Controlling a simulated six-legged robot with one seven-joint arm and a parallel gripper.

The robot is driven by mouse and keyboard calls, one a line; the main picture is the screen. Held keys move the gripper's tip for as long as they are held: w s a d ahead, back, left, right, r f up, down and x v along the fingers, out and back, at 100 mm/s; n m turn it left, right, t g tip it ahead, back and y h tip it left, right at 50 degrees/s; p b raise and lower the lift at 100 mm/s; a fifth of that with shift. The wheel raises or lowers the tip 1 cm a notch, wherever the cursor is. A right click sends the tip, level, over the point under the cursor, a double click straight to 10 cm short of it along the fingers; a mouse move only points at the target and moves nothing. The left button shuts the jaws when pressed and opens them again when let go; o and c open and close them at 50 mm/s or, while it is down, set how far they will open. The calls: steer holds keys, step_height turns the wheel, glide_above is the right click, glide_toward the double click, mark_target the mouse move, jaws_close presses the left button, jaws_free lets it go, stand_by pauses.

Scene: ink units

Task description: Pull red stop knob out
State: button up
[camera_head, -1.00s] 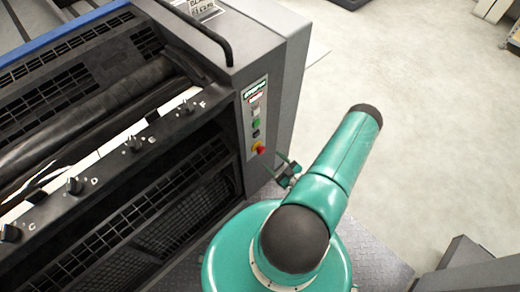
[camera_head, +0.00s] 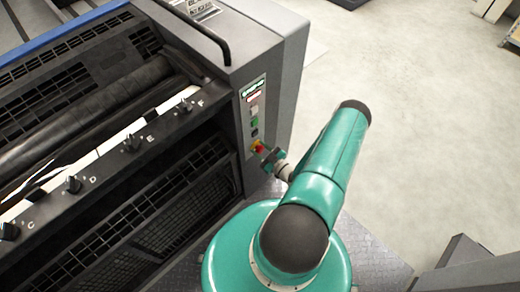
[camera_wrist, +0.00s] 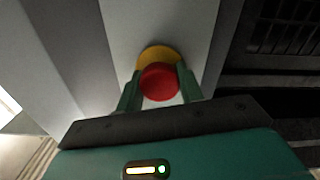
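The red stop knob (camera_wrist: 160,82) sits on a yellow base (camera_wrist: 158,55) on the pale control strip of the machine. In the head view the knob (camera_head: 258,147) is at the lower end of the button panel, small and partly covered by my gripper (camera_head: 268,156). In the wrist view my gripper (camera_wrist: 160,84) has one green finger on each side of the knob. The fingers stand apart with the knob between them, very close to its sides. Whether they touch it is hard to tell.
The button panel (camera_head: 253,107) carries several other buttons above the knob. The grey machine cabinet (camera_head: 278,90) stands behind it. To the left is a dark rail (camera_head: 105,160) with several small knobs. The pale floor (camera_head: 430,120) to the right is open.

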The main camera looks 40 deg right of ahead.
jaws_close()
steer(key=shift+s, duration=0.95)
steer(key=o, duration=0.8)
jaws_free()
steer(key=shift+s, duration=0.1)
steer(key=s, duration=1.3)
steer(key=shift+s+d, duration=0.2)
steer(key=shift+s, duration=0.1)
